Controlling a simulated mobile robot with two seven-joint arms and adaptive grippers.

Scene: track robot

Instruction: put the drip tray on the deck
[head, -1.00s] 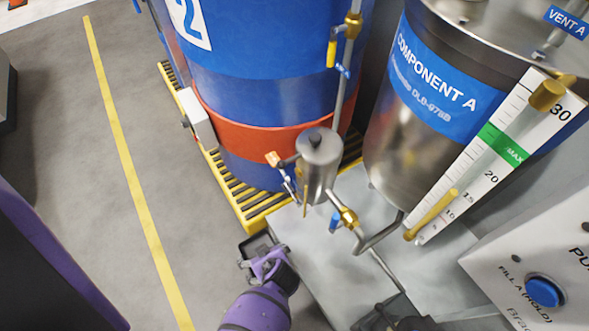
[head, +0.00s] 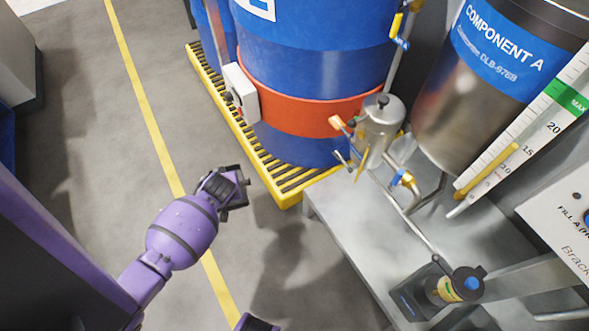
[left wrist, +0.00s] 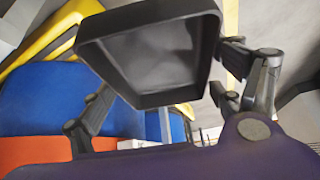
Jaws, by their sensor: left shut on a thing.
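The drip tray is a small black rectangular tray with raised walls. It fills the top middle of the left wrist view (left wrist: 150,50) and looks empty inside. My left gripper (head: 226,190) is shut on it, with dark finger links on both sides of the tray in the wrist view. In the head view, gripper and tray are a dark shape above the floor, left of the yellow slatted deck (head: 212,97) under the blue drum, and apart from it. The tray's outline is hard to separate from the fingers there.
A blue drum with a red band (head: 300,125) stands on the yellow deck, with a grey box (head: 241,92) on its side. A grey metal bench (head: 345,215) with a steel pot (head: 378,128) and pipes stands right. Open floor with a yellow line (head: 140,100) lies left.

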